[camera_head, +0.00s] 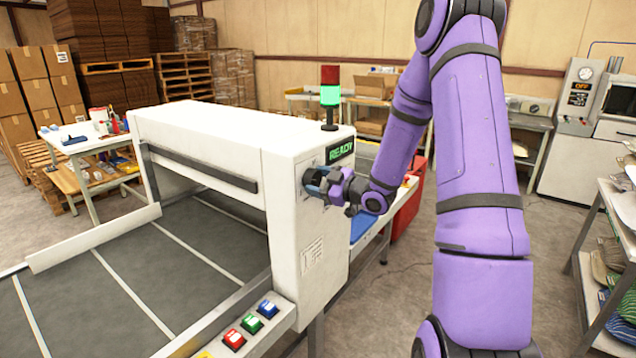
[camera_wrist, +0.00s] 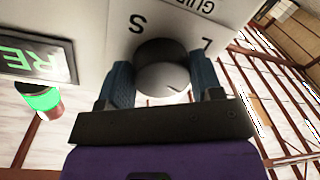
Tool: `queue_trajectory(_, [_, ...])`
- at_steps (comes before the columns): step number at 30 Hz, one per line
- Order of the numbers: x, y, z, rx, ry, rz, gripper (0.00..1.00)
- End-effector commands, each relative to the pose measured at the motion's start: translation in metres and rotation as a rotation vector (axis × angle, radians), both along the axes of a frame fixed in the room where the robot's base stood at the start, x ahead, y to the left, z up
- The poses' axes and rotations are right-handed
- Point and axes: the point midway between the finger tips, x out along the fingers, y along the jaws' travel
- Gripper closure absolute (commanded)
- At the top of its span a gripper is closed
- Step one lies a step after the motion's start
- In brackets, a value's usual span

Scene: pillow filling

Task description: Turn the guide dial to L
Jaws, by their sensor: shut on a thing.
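The guide dial (camera_wrist: 162,79) is a round dark knob with a lighter grey face on the white panel of the machine. My gripper (camera_wrist: 160,66) is shut on the dial, one blue-grey finger on each side. A small dark mark shows low on the dial's face; I cannot tell which letter the dial is set to.
A lit green READY display (camera_head: 340,151) is just above my gripper, with a signal light (camera_head: 330,95) on top of the machine. Red, green and blue buttons (camera_head: 251,325) are at the machine's lower front. A shelf (camera_head: 590,270) stands at the right.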

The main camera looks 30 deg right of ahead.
Motion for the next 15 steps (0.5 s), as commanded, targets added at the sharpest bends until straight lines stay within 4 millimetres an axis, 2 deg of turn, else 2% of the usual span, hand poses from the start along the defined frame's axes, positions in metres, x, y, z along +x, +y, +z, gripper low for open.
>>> queue_trajectory(15, [-0.0005, -0.0004, 0.0003, -0.459, -0.16, 0.002, 0.64])
